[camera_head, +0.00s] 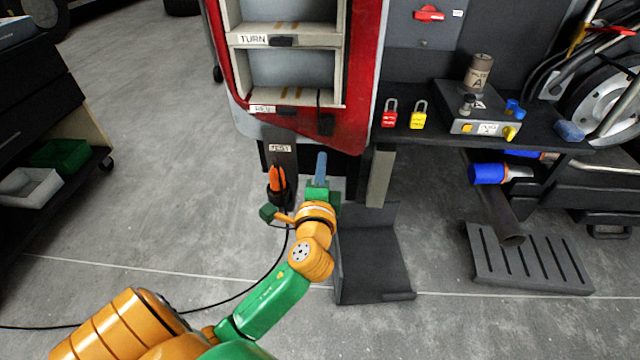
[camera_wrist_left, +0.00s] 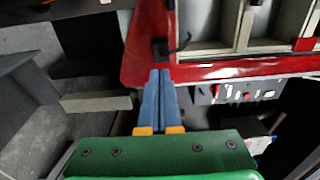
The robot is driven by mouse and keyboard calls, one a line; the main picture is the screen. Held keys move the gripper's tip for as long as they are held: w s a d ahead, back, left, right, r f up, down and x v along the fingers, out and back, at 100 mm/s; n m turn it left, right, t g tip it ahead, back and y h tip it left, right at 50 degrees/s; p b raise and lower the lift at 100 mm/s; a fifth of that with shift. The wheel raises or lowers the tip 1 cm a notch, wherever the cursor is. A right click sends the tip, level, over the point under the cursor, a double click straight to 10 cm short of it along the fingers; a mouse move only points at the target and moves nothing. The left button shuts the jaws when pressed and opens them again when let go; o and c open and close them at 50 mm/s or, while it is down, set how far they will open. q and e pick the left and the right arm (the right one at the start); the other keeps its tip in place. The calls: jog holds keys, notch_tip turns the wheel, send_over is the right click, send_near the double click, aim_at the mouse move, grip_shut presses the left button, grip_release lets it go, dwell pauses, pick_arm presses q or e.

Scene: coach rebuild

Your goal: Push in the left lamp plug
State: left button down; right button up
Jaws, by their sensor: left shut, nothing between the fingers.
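A small black block with a thin dark lead (camera_head: 326,124) sits on the lower right of the red panel (camera_head: 355,95); I take it for the lamp plug, but cannot tell how deep it sits. It also shows in the left wrist view (camera_wrist_left: 161,48), on the red rim. My left gripper (camera_head: 321,156) is shut and empty, its blue fingers together. In the head view the fingertips appear just below the block. In the left wrist view the fingertips (camera_wrist_left: 160,72) point at it; contact cannot be told. My right gripper is not in view.
An orange-handled tool (camera_head: 277,180) stands in a black holder left of my gripper, with a cable on the floor. A grey angled plate (camera_head: 373,265) is at right. A dark bench (camera_head: 540,145) with red and yellow padlocks stands right. Floor at left is open.

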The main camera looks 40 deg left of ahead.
pick_arm(q)
jog(key=v, duration=0.5)
jog(key=shift+r, duration=0.1)
